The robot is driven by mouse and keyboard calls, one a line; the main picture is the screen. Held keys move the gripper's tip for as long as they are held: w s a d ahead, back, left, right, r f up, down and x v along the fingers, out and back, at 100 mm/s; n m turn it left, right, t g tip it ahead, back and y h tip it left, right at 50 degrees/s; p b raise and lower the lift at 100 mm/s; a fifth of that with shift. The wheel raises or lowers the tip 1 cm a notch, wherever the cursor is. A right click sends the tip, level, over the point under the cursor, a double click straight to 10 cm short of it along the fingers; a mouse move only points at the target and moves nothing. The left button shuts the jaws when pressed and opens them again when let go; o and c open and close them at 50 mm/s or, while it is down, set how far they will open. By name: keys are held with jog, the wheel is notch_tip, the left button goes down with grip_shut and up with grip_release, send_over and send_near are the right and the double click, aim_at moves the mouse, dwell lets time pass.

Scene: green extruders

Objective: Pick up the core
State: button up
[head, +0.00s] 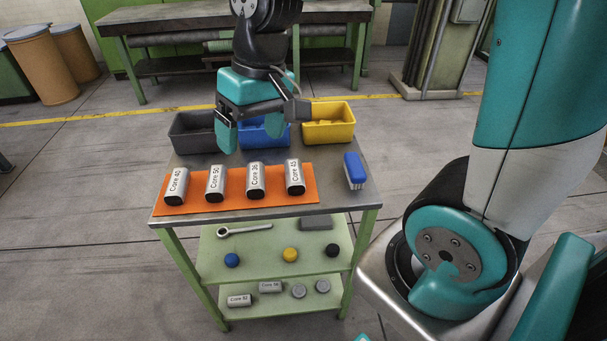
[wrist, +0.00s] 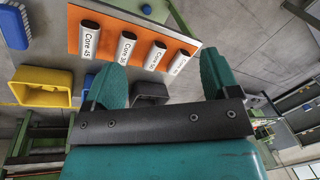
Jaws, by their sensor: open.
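The wrist view also shows Core 45 (wrist: 89,38) and Core 36 (wrist: 125,48). My gripper (head: 253,132) is above the cart's back half, above and behind the cores. Its teal jaws (wrist: 163,85) are spread apart, with nothing between them.
Grey (head: 190,133), blue (head: 264,134) and yellow (head: 329,122) bins stand along the cart's back edge. A blue brush (head: 355,171) lies right of the mat. The lower shelves hold a wrench (head: 244,229), coloured balls and more cores. A workbench (head: 230,20) stands behind.

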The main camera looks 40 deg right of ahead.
jog(key=w+d+f+m+h, duration=0.1)
jog(key=w+d+f+m, duration=0.4)
jog(key=w+d, duration=0.3)
jog(key=m+h+p, duration=0.1)
jog(key=m+p, duration=0.1)
jog(key=m, duration=0.1)
send_over(294, 171)
jog(key=shift+g, duration=0.3)
jog(key=f, duration=1.4)
jog(key=shift+a+f, duration=0.2)
jog(key=shift+a, duration=0.2)
jog(key=shift+d+f+p, duration=0.2)
jog(key=shift+f+p, duration=0.2)
jog(key=shift+f, duration=1.1)
jog(key=shift+d+f+p, duration=0.2)
jog(key=shift+f+p, duration=0.2)
jog(key=shift+f, duration=1.05)
jog(key=shift+c, duration=0.2)
jog(key=c, duration=1.2)
